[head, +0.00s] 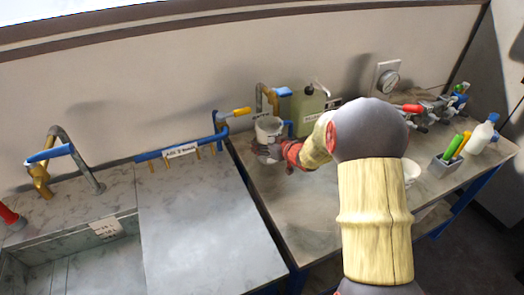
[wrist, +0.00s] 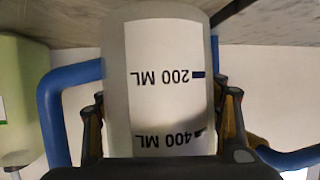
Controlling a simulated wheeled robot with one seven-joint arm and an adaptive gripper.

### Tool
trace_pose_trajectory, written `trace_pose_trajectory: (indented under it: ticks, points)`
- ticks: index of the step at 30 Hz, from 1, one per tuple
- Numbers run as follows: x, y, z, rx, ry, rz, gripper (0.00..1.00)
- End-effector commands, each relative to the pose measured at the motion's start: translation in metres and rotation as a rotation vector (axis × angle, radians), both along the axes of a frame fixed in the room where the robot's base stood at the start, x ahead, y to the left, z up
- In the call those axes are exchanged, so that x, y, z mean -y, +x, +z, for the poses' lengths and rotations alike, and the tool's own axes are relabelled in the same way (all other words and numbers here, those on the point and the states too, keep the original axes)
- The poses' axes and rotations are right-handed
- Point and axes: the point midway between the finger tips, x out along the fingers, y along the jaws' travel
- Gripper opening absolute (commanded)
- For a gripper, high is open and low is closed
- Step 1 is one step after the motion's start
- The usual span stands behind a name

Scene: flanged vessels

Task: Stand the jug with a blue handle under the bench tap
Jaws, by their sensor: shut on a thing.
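The jug (head: 267,130) is a pale cylinder with its blue handle (head: 289,129) on the right. My gripper (head: 268,153) is shut around the jug's body from the front. The wrist view shows the jug (wrist: 165,85) close up between the fingers, its volume marks upside down, with the blue handle (wrist: 58,110) at left. The brass bench tap (head: 262,92) with a blue lever (head: 283,92) rises right behind and above the jug. The jug looks upright at the bench's back. I cannot tell whether its base touches the bench or whether its mouth lies straight under the spout.
A green container (head: 308,105) stands right of the tap; it also shows in the wrist view (wrist: 18,100). A blue pipe rack with brass nozzles (head: 180,151) is at left, beside a sink tap (head: 48,165). Bottles and a pen holder (head: 446,166) stand right. The bench front (head: 300,215) is clear.

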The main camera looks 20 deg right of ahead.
Motion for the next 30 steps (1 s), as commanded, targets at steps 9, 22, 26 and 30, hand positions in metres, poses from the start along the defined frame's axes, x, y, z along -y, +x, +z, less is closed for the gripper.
trace_pose_trajectory:
  ticks: [9,22,26,30]
  points:
    - [-0.001,0.002,-0.033,-0.001,0.001,0.001,0.32]
    - [0.0,0.002,-0.038,0.0,0.0,0.0,0.32]
    - [0.0,0.001,-0.038,-0.001,0.0,0.0,0.67]
    - [0.0,0.001,-0.038,0.0,0.0,0.0,0.75]
